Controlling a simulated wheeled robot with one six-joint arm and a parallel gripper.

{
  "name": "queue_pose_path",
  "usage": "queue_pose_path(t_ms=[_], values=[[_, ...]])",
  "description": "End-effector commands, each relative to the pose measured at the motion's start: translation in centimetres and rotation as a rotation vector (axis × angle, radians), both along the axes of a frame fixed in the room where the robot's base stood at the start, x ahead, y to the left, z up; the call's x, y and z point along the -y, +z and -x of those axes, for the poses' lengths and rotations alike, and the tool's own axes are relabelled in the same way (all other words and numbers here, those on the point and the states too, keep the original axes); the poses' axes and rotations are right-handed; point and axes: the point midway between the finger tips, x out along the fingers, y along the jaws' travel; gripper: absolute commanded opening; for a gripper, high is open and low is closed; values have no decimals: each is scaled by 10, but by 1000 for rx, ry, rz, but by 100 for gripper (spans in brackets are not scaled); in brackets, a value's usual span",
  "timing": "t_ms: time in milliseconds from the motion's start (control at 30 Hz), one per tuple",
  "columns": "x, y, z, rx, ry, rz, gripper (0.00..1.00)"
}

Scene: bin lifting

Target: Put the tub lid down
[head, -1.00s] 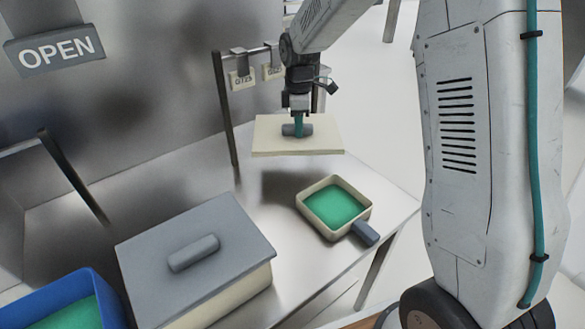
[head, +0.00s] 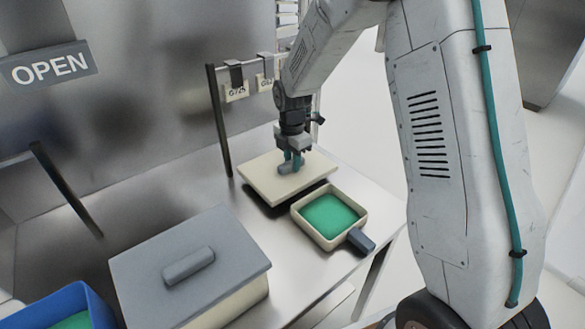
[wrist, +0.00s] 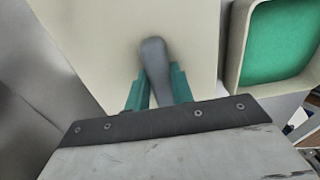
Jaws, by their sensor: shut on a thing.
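The tub lid (head: 262,183) is a cream square plate with a grey handle (head: 289,169) in its middle. My gripper (head: 291,160) is above it, its teal fingers shut on the handle. In the head view the lid is level and low over the metal table, behind the small pan, with a dark shadow under its front edge. I cannot tell whether it touches the table. In the wrist view the lid (wrist: 85,40) fills the middle, and the handle (wrist: 154,62) stands between the two teal fingers (wrist: 157,92).
A cream pan (head: 352,200) with green contents and a grey handle is close in front of the lid. A bin with a grey lid (head: 150,255) stands front left, beside a blue bin (head: 95,306). A rail with hanging tags (head: 236,92) is behind. Bare table (head: 150,205) lies left.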

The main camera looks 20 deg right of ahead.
Motion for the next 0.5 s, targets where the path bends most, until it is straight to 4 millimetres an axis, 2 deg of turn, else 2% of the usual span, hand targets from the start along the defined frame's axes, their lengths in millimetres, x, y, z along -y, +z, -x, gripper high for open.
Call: queue_pose_path(t_ms=[100, 167, 500], values=[[0, -19, 0, -3, -1, 0, 0], [0, -26, 0, -2, -1, 0, 0], [0, -29, 0, -1, 0, 0, 0]])
